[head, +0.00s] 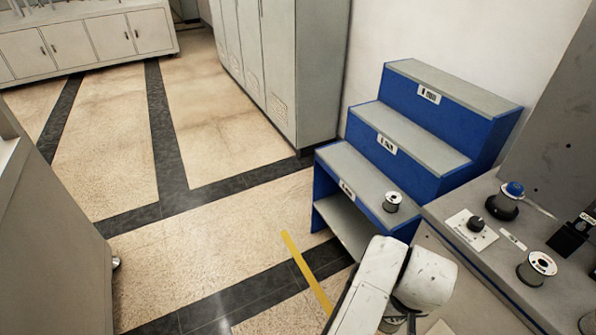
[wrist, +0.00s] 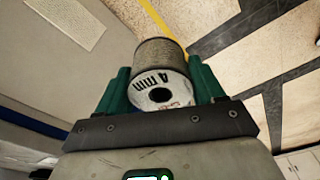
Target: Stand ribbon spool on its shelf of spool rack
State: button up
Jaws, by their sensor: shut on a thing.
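My gripper (wrist: 160,82) is shut on a ribbon spool (wrist: 158,58) in the wrist view, its green fingers on either side. The spool has a grey wound body and a white end face with a dark centre hole and printed text ending in "mm". In the head view the held spool cannot be made out clearly, as my arm covers that area at the bottom. The spool rack (head: 412,142) is a blue stepped stand with grey shelves and a white label on each step. Another spool (head: 392,202) stands on its lowest labelled step, near the right end.
A grey bench (head: 470,261) right of the rack holds another spool (head: 541,266), a knob box (head: 472,229) and a blue-topped button (head: 513,189). Tall grey cabinets (head: 290,70) stand behind left. The tiled floor (head: 240,230) left of the rack is clear.

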aim_at(345, 162)
jog(key=i+j+u, duration=0.2)
jog(key=i+u, duration=0.25)
jog(key=i+l+u, duration=0.1)
jog(key=i+u, duration=0.35)
jog(key=i, duration=0.25)
jog(key=i+z, duration=0.15)
jog(key=i, duration=0.35)
jog(key=i+j+z, duration=0.15)
jog(key=i, duration=0.4)
jog(key=i+j+z, duration=0.15)
jog(key=i, duration=0.35)
jog(key=i+j+z, duration=0.2)
jog(key=i+z, duration=0.25)
jog(key=i+j+z, duration=0.4)
jog(key=i+l, duration=0.05)
